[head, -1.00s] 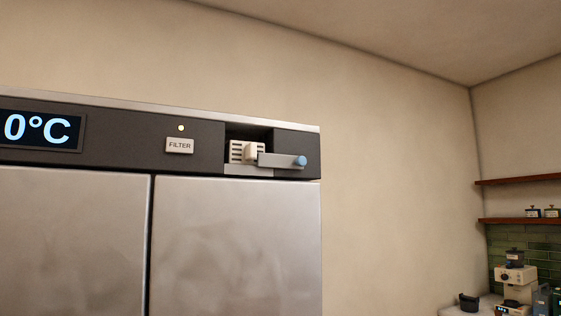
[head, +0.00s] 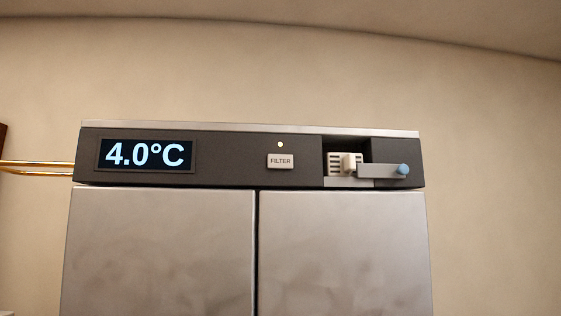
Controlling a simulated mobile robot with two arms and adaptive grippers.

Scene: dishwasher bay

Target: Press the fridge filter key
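The fridge (head: 160,250) stands in the middle of the head view with two closed steel doors. A dark panel runs across its top. The filter key (head: 281,161) is a small white key labelled FILTER on that panel, right of the middle. Right of the key is an open recess with a white slotted filter part (head: 347,164) and a grey lever (head: 378,171) with a blue knob (head: 403,170). Neither of my grippers is in view.
A display (head: 146,154) on the left of the panel reads 4.0°C. Brass-coloured rails (head: 40,167) meet the fridge's left side. The wall (head: 490,200) right of the fridge is bare, and nothing visible stands before the panel.

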